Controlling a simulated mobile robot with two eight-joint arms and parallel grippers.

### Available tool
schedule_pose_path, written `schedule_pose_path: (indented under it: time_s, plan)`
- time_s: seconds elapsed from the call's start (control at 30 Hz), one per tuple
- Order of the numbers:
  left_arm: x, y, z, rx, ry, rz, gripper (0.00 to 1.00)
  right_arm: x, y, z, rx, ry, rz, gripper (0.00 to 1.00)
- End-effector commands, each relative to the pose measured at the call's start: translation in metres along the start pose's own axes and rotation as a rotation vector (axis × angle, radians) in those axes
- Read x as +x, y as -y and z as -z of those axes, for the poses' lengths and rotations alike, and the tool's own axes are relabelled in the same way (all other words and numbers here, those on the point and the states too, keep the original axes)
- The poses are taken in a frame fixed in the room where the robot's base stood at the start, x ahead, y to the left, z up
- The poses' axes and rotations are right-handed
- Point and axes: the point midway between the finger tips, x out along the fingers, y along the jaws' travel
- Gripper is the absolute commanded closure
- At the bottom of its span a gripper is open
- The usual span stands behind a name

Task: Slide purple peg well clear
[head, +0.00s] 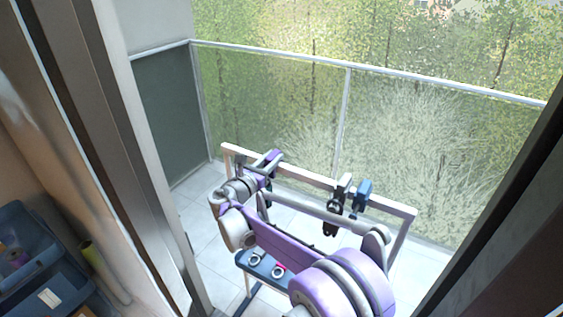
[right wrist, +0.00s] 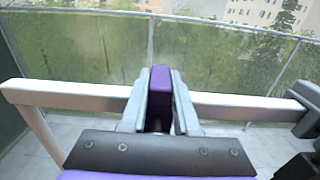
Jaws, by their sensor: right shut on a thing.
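The purple peg (right wrist: 160,92) sits at the rail (right wrist: 70,95) in the right wrist view, upright between the two grey fingers. My right gripper (right wrist: 158,115) is shut on it, one finger on each side. In the head view, my right gripper (head: 266,168) is at the left part of the rail (head: 310,182), and the purple peg (head: 272,156) shows only in part beside it. The peg's lower part is hidden by my gripper. My left gripper is in neither view.
A grey-white peg (head: 343,184) and a blue peg (head: 363,190) stand on the rail further right, with black parts hanging below. A dark blue shelf (head: 247,263) with small rings sits under the rail. A glass railing (head: 270,100) stands behind.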

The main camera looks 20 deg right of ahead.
Motion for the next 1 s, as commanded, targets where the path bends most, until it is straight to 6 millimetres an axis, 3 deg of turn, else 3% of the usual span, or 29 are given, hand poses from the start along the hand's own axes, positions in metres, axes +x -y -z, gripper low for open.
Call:
schedule_pose_path:
  time_s: [0.3,0.33,0.5,0.83,1.0]
  plan:
    - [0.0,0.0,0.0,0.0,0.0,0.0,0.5,0.0,-0.001,0.0,0.0,0.0,-0.001,1.0]
    - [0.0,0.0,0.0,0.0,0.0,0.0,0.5,0.0,-0.001,0.0,0.0,0.0,-0.001,0.69]
    - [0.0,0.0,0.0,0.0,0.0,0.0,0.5,0.0,-0.001,0.0,0.0,0.0,0.0,0.4]
    - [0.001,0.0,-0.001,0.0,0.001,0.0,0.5,-0.003,-0.001,0.0,0.0,-0.001,0.0,0.4]
    - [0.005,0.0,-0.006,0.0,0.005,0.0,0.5,-0.025,-0.001,0.002,0.0,-0.002,-0.004,0.4]
